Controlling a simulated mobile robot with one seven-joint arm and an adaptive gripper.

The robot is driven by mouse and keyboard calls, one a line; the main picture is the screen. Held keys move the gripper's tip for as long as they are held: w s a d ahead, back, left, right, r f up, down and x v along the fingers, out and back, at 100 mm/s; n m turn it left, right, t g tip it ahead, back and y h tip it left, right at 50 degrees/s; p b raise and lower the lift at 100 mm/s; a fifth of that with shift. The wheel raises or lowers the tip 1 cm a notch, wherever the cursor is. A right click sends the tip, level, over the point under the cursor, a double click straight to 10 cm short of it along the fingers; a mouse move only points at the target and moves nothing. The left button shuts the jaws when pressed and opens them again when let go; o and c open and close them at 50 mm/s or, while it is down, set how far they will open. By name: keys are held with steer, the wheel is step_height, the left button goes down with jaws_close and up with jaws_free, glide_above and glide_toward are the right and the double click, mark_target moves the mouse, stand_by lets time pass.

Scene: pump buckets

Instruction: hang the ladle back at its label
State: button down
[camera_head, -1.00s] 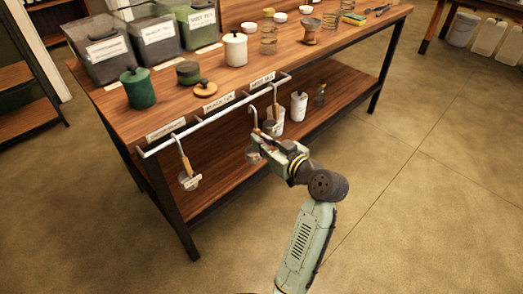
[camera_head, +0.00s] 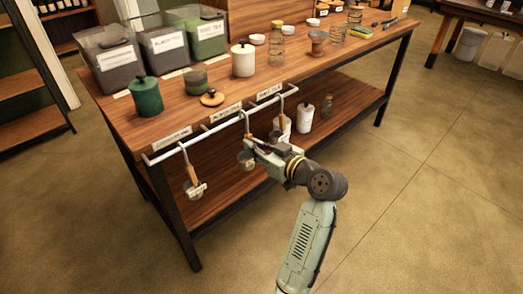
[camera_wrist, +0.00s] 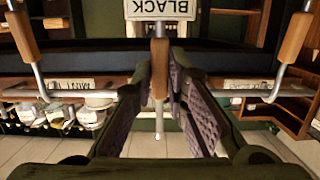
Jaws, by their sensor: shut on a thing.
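My gripper (camera_head: 252,148) is shut on the wooden handle of a ladle (camera_wrist: 159,70), upright in front of the rail. Its metal hook (camera_head: 243,120) reaches up to the white rail (camera_head: 206,131), near the middle label (camera_head: 226,112); I cannot tell whether it is over the rail. Its bowl (camera_head: 245,161) shows below the gripper. In the wrist view the middle label (camera_wrist: 160,9) is upside down and reads BLACK, in line with the held handle. Two other ladles hang on the rail, one left (camera_head: 192,178) and one right (camera_head: 279,128).
The workbench top (camera_head: 200,102) carries a green canister (camera_head: 146,97), a white canister (camera_head: 243,60) and labelled bins (camera_head: 115,58). The lower shelf (camera_head: 335,110) holds a white bottle (camera_head: 305,118). The neighbouring ladles hang close on both sides. The floor in front is clear.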

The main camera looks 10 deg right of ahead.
steer(key=shift+r+x, duration=0.15)
steer(key=shift+x, duration=0.75)
steer(key=shift+r+x, duration=0.2)
steer(key=shift+x, duration=0.65)
steer(key=shift+w+a+f+b, duration=0.1)
steer(key=shift+f+b, duration=0.45)
steer(key=shift+f, duration=0.15)
steer(key=shift+w+a+f+b, duration=0.1)
steer(key=shift+f+b, duration=0.4)
steer(key=shift+f, duration=0.15)
steer(key=c, duration=1.5)
jaws_free()
